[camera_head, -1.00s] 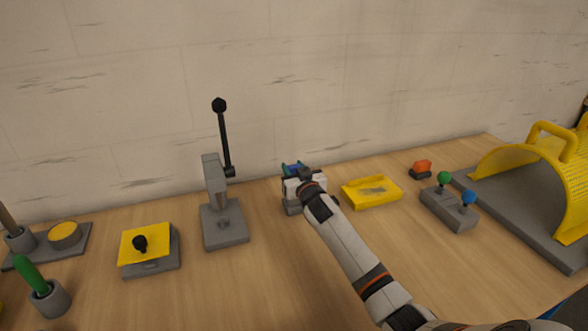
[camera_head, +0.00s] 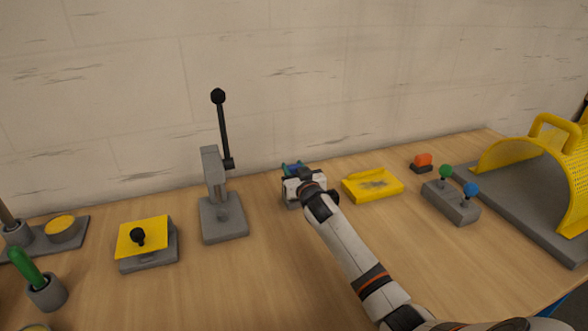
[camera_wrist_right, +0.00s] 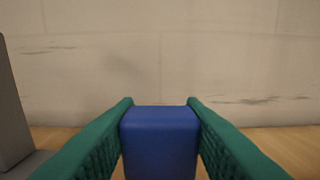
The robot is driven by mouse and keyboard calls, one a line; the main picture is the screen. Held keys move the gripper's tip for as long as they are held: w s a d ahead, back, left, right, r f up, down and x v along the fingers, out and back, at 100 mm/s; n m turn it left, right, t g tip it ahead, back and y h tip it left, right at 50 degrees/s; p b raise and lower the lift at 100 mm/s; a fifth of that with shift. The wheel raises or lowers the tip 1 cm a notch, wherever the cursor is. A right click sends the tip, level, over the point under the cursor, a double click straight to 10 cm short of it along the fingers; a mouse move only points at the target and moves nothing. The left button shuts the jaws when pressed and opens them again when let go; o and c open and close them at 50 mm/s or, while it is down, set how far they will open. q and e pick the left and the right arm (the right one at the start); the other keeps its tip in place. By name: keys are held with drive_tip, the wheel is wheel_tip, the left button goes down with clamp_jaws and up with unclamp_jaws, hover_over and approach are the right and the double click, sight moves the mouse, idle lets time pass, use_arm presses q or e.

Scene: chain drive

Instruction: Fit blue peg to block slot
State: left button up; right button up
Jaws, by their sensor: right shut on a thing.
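The blue peg (camera_wrist_right: 160,140) is held between the green fingers of my right gripper (camera_wrist_right: 160,125) in the right wrist view. In the head view my right gripper (camera_head: 293,170) is over a grey block (camera_head: 291,202), and only a bit of blue shows between its fingers. The gripper hides most of the block and any slot in it. I cannot tell whether the peg touches the block. My left gripper is not in view.
A grey press with a black lever (camera_head: 223,215) stands left of my right gripper. A yellow tray (camera_head: 392,188) lies to its right. Beyond it are an orange button (camera_head: 423,160) and a two-knob box (camera_head: 447,203). The wall is close behind. The front middle of the table is clear.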

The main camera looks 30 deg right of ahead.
drive_tip(key=shift+f+b, duration=0.5)
drive_tip(key=shift+f, duration=0.2)
drive_tip(key=o, duration=1.1)
drive_tip(key=shift+s+a+p, duration=0.15)
drive_tip(key=shift+s+p, duration=0.1)
drive_tip(key=shift+p, duration=0.1)
drive_tip(key=shift+p+v, duration=3)
drive_tip(key=shift+v, duration=2.75)
